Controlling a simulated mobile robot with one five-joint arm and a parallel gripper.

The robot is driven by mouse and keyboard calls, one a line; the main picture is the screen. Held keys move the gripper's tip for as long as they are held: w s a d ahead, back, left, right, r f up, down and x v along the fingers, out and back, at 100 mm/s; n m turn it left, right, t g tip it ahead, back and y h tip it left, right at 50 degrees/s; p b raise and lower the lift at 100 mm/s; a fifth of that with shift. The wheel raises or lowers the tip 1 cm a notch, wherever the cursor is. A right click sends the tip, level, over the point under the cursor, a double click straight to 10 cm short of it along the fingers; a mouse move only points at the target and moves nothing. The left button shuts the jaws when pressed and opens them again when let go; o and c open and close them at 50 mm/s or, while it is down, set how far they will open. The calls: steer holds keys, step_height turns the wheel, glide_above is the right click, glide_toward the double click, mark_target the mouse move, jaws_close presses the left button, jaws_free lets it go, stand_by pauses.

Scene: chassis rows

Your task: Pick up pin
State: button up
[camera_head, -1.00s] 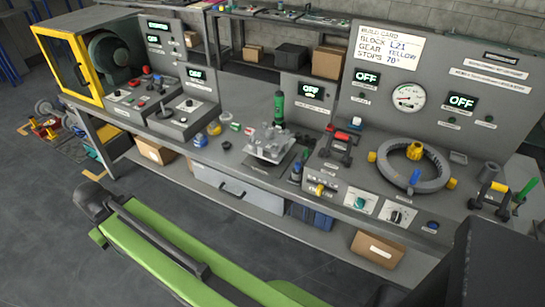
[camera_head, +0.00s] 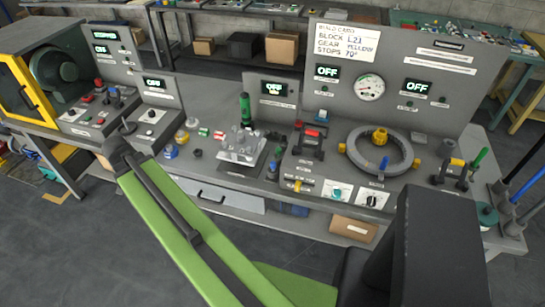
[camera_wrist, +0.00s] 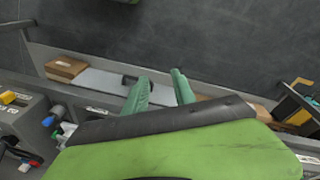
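Several pin-like pieces stand on the bench; I cannot tell which one is the task's pin. A blue upright peg (camera_head: 384,164) stands at the front of the dark grey ring (camera_head: 352,146). Small blue and red pieces (camera_wrist: 57,137) show blurred at the left of the wrist view. My gripper (camera_wrist: 160,76) has two green fingers apart with nothing between them, over the bench's front side and lower shelf. It is not visible in the head view.
A metal block fixture (camera_head: 241,146) stands mid-bench beside a green-handled tool (camera_head: 245,108). A yellow-framed machine (camera_head: 40,85) is at the left. Cardboard boxes (camera_head: 353,229) lie on the lower shelf. Blue and dark poles (camera_head: 520,185) stand at the right end. The front floor is clear.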

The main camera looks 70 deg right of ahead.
steer(key=s+d+r+m+p, duration=0.1)
steer(key=s+d+r+m, duration=0.15)
steer(key=s+d, duration=0.2)
steer(key=s+d+r+m+g+p, duration=0.1)
steer(key=s+d+r+m+p, duration=0.15)
steer(key=d, duration=0.35)
steer(key=s+d+r+m+p, duration=0.1)
steer(key=s+d+r+m, duration=0.1)
steer(key=s+d+m, duration=0.3)
steer(key=m+g+h+p, duration=0.1)
steer(key=m+g+p, duration=0.1)
steer(key=m, duration=0.4)
glide_toward(273, 163)
steer(key=b+x, duration=1.1)
steer(key=b, duration=0.5)
steer(key=shift+w, duration=0.2)
steer(key=shift+r, duration=0.2)
steer(key=shift+d, duration=0.1)
jaws_close()
